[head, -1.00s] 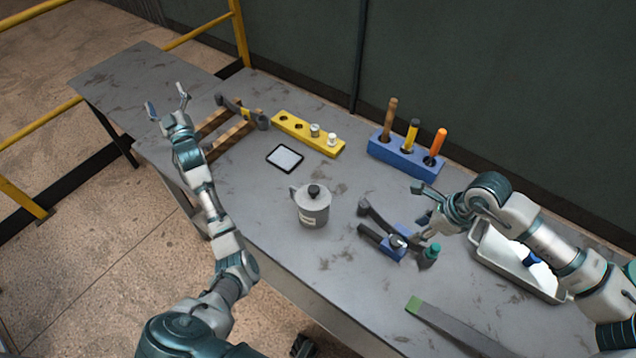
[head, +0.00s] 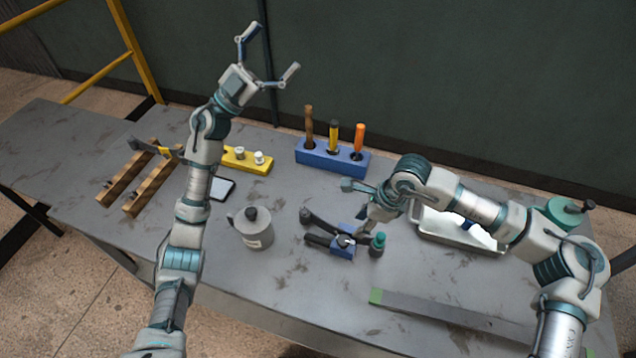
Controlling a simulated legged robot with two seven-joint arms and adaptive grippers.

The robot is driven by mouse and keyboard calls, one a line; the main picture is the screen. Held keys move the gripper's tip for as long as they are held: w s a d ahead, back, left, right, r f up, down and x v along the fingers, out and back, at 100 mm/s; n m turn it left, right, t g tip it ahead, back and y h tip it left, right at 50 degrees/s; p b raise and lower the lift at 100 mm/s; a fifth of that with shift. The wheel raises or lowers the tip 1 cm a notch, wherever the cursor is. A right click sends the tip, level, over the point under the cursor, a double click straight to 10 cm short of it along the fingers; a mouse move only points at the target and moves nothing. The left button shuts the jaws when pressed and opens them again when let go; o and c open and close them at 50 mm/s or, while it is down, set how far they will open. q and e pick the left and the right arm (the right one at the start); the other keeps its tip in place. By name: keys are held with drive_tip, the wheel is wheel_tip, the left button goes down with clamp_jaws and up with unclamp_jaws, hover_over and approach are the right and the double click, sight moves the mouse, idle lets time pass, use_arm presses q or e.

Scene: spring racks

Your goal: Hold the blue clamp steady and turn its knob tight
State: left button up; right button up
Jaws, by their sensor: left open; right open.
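The blue clamp (head: 343,247) lies on the grey table, right of the middle of the head view. It has a blue body and dark arms pointing left, with a small light knob (head: 345,240) on top. My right gripper (head: 358,210) is just behind the clamp and seen from its back. Its fingers are partly hidden by its own wrist, and I cannot tell whether they touch the clamp. It is open. My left gripper (head: 272,57) is raised high, spread open and empty, well away from the clamp.
A white tray (head: 430,232) sits behind my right arm. A blue tool block (head: 320,160) is at the back. A green-tipped grey bar (head: 440,312) lies in front.

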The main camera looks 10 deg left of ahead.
use_arm(q)
drive_tip(key=s+d+f+m+g+y, duration=0.1)
drive_tip(key=d+f+m+g, duration=0.15)
drive_tip(key=d, duration=0.25)
drive_tip(key=s+d+f+m+g, duration=0.1)
drive_tip(key=d+f+g, duration=0.1)
drive_tip(key=d+g, duration=0.3)
drive_tip(key=g+y, duration=0.5)
drive_tip(key=y, duration=0.6)
hover_over(339, 234)
drive_tip(key=w+d, duration=0.3)
drive_tip(key=w, duration=0.1)
wheel_tip(339, 234, down, 24)
drive_tip(key=s+a+f+n+g+y, duration=0.2)
drive_tip(key=s+a+f+n+y, duration=0.1)
drive_tip(key=a+f+y, duration=0.5)
drive_tip(key=shift+h, duration=0.8)
drive_tip(key=x, duration=1.5)
drive_tip(key=shift+f, duration=0.4)
drive_tip(key=shift+c, duration=0.3)
